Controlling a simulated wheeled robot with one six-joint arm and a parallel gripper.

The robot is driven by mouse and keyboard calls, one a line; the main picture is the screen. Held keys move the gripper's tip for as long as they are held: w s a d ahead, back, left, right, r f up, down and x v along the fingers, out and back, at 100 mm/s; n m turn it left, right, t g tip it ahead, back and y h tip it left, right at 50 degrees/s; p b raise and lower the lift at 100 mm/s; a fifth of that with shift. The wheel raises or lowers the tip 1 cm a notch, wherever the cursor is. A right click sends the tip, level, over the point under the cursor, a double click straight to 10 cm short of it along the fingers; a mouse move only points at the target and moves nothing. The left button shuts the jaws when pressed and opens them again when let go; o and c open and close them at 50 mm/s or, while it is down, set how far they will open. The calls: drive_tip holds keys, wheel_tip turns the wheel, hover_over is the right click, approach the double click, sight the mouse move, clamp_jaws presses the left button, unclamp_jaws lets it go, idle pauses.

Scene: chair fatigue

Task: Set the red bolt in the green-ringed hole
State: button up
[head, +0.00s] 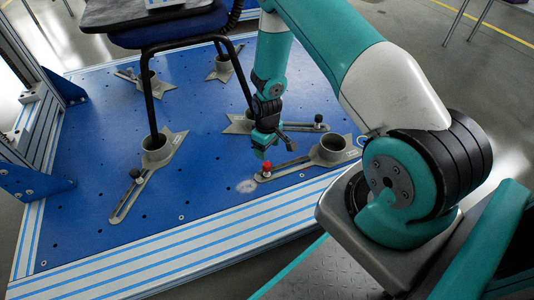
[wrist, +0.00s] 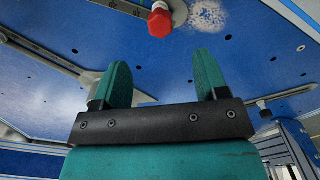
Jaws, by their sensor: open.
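The red bolt (head: 266,167) has a red head and sits at the end of a grey slotted clamp bar (head: 290,167) on the blue plate. In the wrist view the red bolt (wrist: 159,22) is beyond my fingertips, roughly between their lines and nearer the left finger's side. My gripper (head: 260,150) hangs just above and behind the bolt in the head view. In the wrist view my gripper (wrist: 165,65) is open, with nothing between its two green fingers. A pale yellow-green ring (head: 362,141) shows by the plate's right edge, partly hidden; I cannot tell its hole.
The chair's black legs (head: 152,100) stand in grey cup clamps (head: 157,150) on the blue plate (head: 205,200). Black-knobbed bolts (head: 318,119) hold other clamps. A cup (head: 334,149) stands right of the red bolt. The front of the plate is mostly clear.

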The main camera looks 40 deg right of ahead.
wheel_tip(320, 180, up, 7)
drive_tip(key=p, duration=0.2)
drive_tip(key=shift+r, duration=0.2)
idle(0.4)
drive_tip(key=s+a+r+y+p, duration=0.1)
drive_tip(key=a+r, duration=0.4)
drive_tip(key=r, duration=0.3)
drive_tip(key=s+a+r+n+y, duration=0.1)
drive_tip(key=a+r, duration=0.3)
drive_tip(key=r, duration=0.3)
drive_tip(key=s+a+r+p, duration=0.1)
drive_tip(key=a+r, duration=0.4)
drive_tip(key=r, duration=0.3)
drive_tip(key=s+a+r+n+y, duration=0.15)
drive_tip(key=s+a+r, duration=0.25)
drive_tip(key=s+r, duration=0.45)
drive_tip(key=s+a+r+n+y, duration=0.15)
drive_tip(key=s+a+r, duration=0.4)
drive_tip(key=s, duration=0.55)
wheel_tip(320, 180, up, 38)
drive_tip(key=d+p, duration=0.1)
drive_tip(key=p, duration=3.7)
drive_tip(key=shift+w+h, duration=0.2)
drive_tip(key=shift+h, duration=0.2)
